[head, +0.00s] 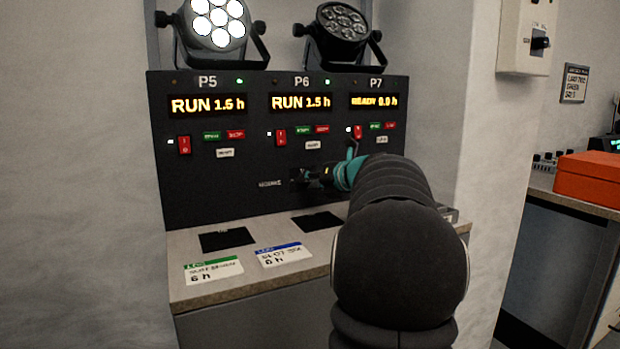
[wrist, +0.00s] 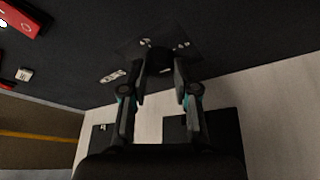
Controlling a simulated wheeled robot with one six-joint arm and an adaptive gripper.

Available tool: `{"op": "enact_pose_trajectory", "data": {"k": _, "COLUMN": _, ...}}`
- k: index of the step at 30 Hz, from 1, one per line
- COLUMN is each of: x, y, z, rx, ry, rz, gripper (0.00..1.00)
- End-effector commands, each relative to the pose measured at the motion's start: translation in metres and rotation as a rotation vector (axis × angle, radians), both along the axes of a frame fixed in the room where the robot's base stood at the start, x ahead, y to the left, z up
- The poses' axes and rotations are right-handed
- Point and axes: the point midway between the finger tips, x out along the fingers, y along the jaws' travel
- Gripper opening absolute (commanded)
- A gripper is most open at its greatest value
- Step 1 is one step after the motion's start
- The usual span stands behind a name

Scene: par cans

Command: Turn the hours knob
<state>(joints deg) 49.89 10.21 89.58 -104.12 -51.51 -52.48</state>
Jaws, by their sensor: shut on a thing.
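The hours knob (wrist: 158,57) is a small dark knob low on the black control panel (head: 230,190), with pale marks around it. My gripper (wrist: 158,72) has one finger on each side of the knob and is shut on it. In the head view my gripper (head: 328,176) is at the panel below the P7 section, and my arm covers part of that area. A pale label (head: 270,184) sits left of the knob. The P7 display (head: 374,101) reads READY 0.0 h. Which way the knob points is too dark to tell.
The P5 display (head: 208,104) and P6 display (head: 301,102) show RUN. A lit par can (head: 218,22) and an unlit one (head: 342,22) stand above. Two cards (head: 213,270) (head: 283,254) lie on the counter. An orange box (head: 590,178) is at right.

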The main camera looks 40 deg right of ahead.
Motion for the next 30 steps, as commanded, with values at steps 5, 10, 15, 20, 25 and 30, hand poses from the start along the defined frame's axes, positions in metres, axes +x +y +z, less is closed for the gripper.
{"op": "enact_pose_trajectory", "data": {"k": 5, "x": 0.0, "y": 0.0, "z": 0.0, "rx": -0.001, "ry": -0.002, "rz": -0.001, "gripper": 0.0}}
{"op": "enact_pose_trajectory", "data": {"k": 10, "x": 0.0, "y": 0.0, "z": 0.0, "rx": -0.002, "ry": -0.001, "rz": 0.0, "gripper": 0.54}}
{"op": "enact_pose_trajectory", "data": {"k": 15, "x": 0.0, "y": -0.001, "z": 0.0, "rx": -0.002, "ry": 0.0, "rz": -0.001, "gripper": 0.54}}
{"op": "enact_pose_trajectory", "data": {"k": 20, "x": -0.005, "y": -0.001, "z": 0.002, "rx": -0.003, "ry": -0.001, "rz": -0.003, "gripper": 0.54}}
{"op": "enact_pose_trajectory", "data": {"k": 25, "x": -0.027, "y": -0.003, "z": 0.009, "rx": -0.004, "ry": -0.001, "rz": -0.004, "gripper": 0.54}}
{"op": "enact_pose_trajectory", "data": {"k": 30, "x": -0.06, "y": -0.004, "z": 0.019, "rx": -0.004, "ry": -0.002, "rz": -0.005, "gripper": 0.54}}
